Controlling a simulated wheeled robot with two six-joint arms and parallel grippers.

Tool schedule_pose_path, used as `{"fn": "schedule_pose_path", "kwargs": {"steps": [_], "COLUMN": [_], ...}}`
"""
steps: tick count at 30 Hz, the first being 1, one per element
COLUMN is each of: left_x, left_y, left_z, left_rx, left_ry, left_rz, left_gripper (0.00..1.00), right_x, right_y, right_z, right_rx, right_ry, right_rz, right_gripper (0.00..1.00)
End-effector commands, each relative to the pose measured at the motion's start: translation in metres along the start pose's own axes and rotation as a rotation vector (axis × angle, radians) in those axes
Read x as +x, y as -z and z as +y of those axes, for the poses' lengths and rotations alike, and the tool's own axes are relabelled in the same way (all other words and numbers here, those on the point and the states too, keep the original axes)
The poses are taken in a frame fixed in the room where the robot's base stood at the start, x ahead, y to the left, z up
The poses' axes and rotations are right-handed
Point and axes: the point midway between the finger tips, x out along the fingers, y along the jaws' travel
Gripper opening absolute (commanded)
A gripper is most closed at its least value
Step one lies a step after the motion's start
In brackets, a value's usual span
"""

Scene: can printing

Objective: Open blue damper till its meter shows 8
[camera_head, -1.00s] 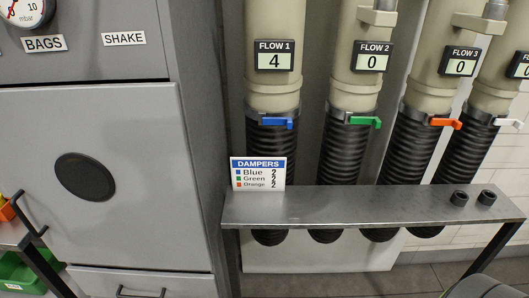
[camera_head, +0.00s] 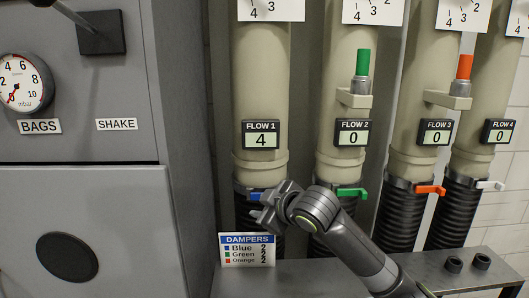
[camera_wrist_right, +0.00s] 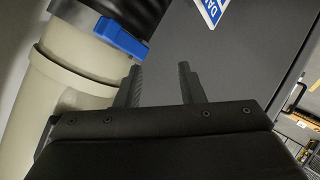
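The blue damper lever (camera_head: 255,196) is on the collar of the leftmost pipe, partly hidden behind my right gripper (camera_head: 262,214). The lever also shows in the right wrist view (camera_wrist_right: 121,38), to the upper left of the fingers. Above it, the FLOW 1 meter (camera_head: 261,135) reads 4. In the right wrist view my right gripper (camera_wrist_right: 157,74) has its two fingers apart with nothing between them. It is close to the lever; I cannot tell whether it touches. My left gripper is not in view.
The green lever (camera_head: 351,193), orange lever (camera_head: 430,189) and white lever (camera_head: 490,185) stand on pipes to the right. A DAMPERS card (camera_head: 247,250) stands on the metal shelf (camera_head: 455,283) below. A grey cabinet (camera_head: 120,215) borders the left.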

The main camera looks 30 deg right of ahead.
Motion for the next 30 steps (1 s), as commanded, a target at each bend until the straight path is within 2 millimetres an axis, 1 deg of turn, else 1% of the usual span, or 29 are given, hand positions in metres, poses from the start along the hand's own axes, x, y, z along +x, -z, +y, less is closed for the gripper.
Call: {"fn": "schedule_pose_path", "kwargs": {"steps": [1, 2, 3, 5, 6, 8, 9, 11, 12, 14, 15, 17, 18, 21, 22, 24, 26, 28, 30], "left_x": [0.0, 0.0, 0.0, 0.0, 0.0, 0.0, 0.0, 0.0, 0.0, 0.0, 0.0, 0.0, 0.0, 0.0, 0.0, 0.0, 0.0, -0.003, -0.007], "left_y": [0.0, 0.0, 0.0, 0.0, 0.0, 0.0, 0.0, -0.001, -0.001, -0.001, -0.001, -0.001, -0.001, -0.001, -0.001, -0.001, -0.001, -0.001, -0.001], "left_z": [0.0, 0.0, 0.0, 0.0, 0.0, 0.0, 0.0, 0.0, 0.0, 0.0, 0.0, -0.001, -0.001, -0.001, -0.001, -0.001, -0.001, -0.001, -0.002], "left_rx": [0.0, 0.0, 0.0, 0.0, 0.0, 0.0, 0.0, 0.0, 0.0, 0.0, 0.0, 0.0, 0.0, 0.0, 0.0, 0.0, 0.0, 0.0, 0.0], "left_ry": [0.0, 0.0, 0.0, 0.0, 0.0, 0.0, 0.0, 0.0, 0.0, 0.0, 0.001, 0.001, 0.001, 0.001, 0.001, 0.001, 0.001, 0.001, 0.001], "left_rz": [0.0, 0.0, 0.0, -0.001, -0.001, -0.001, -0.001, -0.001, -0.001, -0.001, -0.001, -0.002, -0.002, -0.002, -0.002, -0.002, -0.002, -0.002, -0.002], "left_gripper": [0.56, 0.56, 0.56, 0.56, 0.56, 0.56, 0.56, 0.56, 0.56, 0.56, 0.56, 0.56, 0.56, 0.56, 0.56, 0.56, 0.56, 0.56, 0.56], "right_x": [-0.009, -0.014, -0.023, -0.038, -0.051, -0.072, -0.088, -0.115, -0.135, -0.166, -0.187, -0.218, -0.237, -0.276, -0.285, -0.3, -0.306, -0.308, -0.304], "right_y": [0.028, 0.042, 0.06, 0.088, 0.106, 0.131, 0.148, 0.171, 0.186, 0.206, 0.217, 0.231, 0.239, 0.252, 0.254, 0.258, 0.26, 0.263, 0.267], "right_z": [0.027, 0.04, 0.057, 0.083, 0.1, 0.125, 0.141, 0.164, 0.179, 0.2, 0.212, 0.228, 0.237, 0.253, 0.257, 0.262, 0.264, 0.267, 0.269], "right_rx": [-0.032, -0.048, -0.067, -0.092, -0.108, -0.131, -0.144, -0.161, -0.172, -0.185, -0.19, -0.199, -0.202, -0.207, -0.208, -0.209, -0.21, -0.21, -0.21], "right_ry": [-0.036, -0.053, -0.074, -0.108, -0.132, -0.17, -0.195, -0.235, -0.262, -0.303, -0.329, -0.365, -0.386, -0.429, -0.438, -0.453, -0.46, -0.463, -0.46], "right_rz": [0.045, 0.068, 0.098, 0.143, 0.173, 0.217, 0.246, 0.291, 0.32, 0.364, 0.393, 0.431, 0.454, 0.502, 0.513, 0.531, 0.539, 0.543, 0.544], "right_gripper": [0.35, 0.35, 0.35, 0.35, 0.35, 0.35, 0.35, 0.35, 0.35, 0.35, 0.35, 0.35, 0.35, 0.35, 0.35, 0.35, 0.35, 0.35, 0.35]}}
